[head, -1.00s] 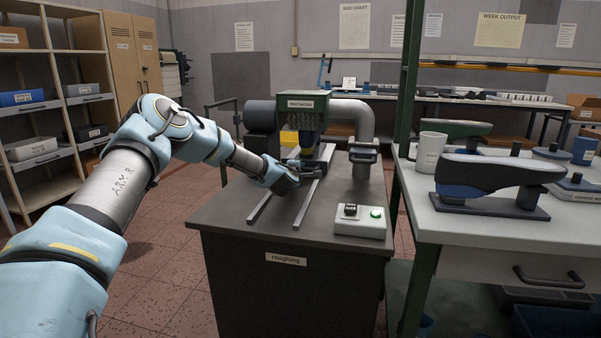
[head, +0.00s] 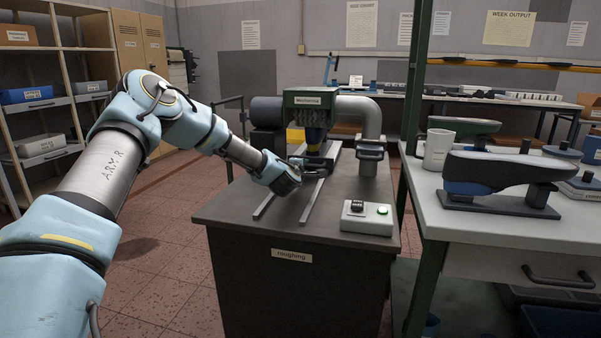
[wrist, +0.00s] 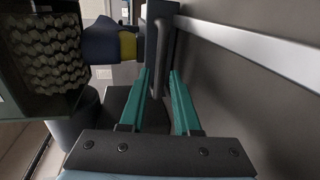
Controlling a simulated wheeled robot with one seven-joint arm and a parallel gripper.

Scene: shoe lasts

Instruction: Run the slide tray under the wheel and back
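The dark slide tray (head: 327,160) sits on two pale rails (head: 322,189) on the roughing bench. A dark blue piece (head: 315,138) with a yellow band, seen in the wrist view (wrist: 100,42), stands at the tray, close to the wheel. The bristly wheel (wrist: 45,45) shows at the left of the wrist view, under the green machine housing (head: 308,99). My gripper (wrist: 160,75) has its teal fingers apart, one on each side of the tray's dark bar handle (wrist: 160,50). Narrow gaps seem to show beside the handle. In the head view my wrist hides part of the handle.
A white table (head: 480,226) with a mug (head: 437,149) and shoe lasts is at right.

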